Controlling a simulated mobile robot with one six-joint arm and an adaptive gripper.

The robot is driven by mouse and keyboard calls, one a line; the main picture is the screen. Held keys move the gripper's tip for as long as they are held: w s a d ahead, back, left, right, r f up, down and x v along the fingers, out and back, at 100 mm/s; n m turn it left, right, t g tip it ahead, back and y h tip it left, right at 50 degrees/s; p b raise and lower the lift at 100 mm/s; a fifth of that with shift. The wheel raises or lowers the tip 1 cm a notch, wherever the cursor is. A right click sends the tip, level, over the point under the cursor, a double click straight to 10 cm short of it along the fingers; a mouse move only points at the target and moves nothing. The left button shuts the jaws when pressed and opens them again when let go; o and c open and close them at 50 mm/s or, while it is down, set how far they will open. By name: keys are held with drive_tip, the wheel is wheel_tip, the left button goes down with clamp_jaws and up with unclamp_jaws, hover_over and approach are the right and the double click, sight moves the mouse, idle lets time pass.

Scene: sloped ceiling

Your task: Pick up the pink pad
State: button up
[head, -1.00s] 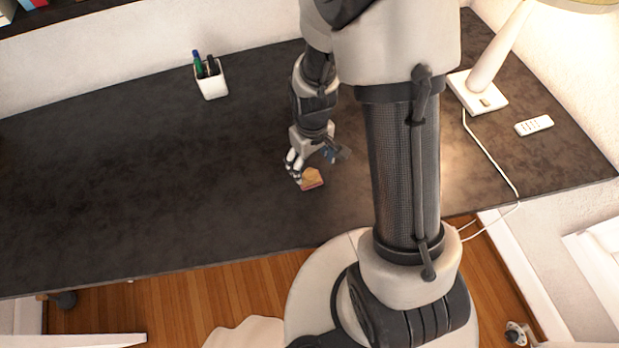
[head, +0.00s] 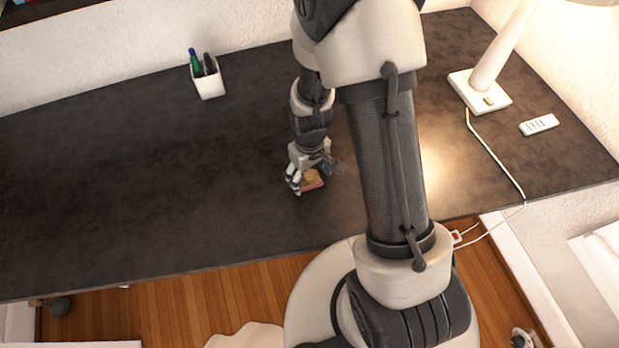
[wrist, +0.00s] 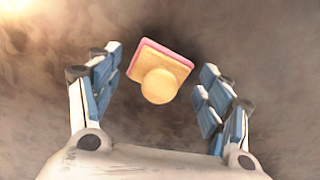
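The pink pad (head: 314,185) lies on the dark desk (head: 130,170), partly hidden by my gripper in the head view. In the wrist view the pad (wrist: 172,57) shows a tan upper face with a pink edge along its far side, and a round tan knob or disc (wrist: 160,86) sits at its near side. My gripper (head: 315,176) is open over the pad.
A white pen cup (head: 209,84) stands at the back of the desk. A white lamp base (head: 480,92), its cord and a white remote (head: 538,125) are at the right. The desk left of my gripper is clear.

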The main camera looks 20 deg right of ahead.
sight(309, 173)
drive_tip(key=c, duration=0.9)
drive_tip(key=shift+c, duration=0.2)
wheel_tip(309, 173, up, 20)
drive_tip(key=p, duration=0.6)
drive_tip(key=shift+p, duration=0.4)
